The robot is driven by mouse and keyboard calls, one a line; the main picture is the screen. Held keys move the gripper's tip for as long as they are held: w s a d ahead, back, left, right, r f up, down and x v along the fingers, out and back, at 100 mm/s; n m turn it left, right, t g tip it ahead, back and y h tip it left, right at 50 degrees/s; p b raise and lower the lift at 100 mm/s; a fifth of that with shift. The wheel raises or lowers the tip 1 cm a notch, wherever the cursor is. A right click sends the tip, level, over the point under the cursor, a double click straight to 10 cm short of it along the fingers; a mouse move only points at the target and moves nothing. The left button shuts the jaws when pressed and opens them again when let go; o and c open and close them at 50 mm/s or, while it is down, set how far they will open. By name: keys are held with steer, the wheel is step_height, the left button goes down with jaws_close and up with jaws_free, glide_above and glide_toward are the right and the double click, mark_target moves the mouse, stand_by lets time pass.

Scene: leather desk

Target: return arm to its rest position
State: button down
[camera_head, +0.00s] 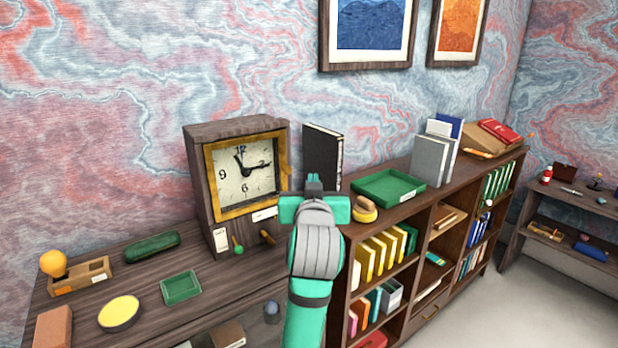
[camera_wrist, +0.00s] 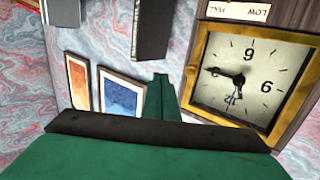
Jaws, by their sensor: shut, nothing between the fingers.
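My arm rises from the bottom middle of the head view. My gripper (camera_head: 314,183) is at its top end, in front of the shelf and to the right of the clock. Its green fingers are together with nothing between them. In the wrist view the gripper (camera_wrist: 160,95) fills the lower part, its fingers shut. The wrist view is upside down, with the clock (camera_wrist: 250,80) at the right. The gripper hides part of the shelf top and the lower part of the black binder.
The wooden clock (camera_head: 238,128) stands left of the gripper. A black binder (camera_head: 322,155) stands behind it. A green tray (camera_head: 388,188) and a yellow-based wooden stamp (camera_head: 364,210) are close on the right.

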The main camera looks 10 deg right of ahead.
steer(key=s+d, duration=0.3)
steer(key=s, duration=0.3)
step_height(320, 180, down, 18)
steer(key=s+a+f, duration=0.1)
steer(key=s+a, duration=0.1)
steer(key=a, duration=0.1)
steer(key=s+a+f+n, duration=0.1)
steer(key=s+a+f, duration=0.1)
steer(key=s+f, duration=0.45)
steer(key=s+a+f+n, duration=0.1)
steer(key=s+a+f, duration=0.25)
steer(key=f, duration=0.65)
steer(key=s+a+f+g+y, duration=0.15)
steer(key=s+f, duration=0.25)
steer(key=s, duration=0.4)
steer(key=s+a+f+t+y, duration=0.1)
steer(key=s+a+f, duration=0.3)
steer(key=s, duration=0.5)
steer(key=s+a, duration=0.2)
steer(key=s, duration=1.5)
steer(key=shift+a+g+y, duration=0.2)
steer(key=shift+g+y, duration=0.15)
steer(key=shift+g, duration=0.1)
steer(key=shift+s, duration=0.1)
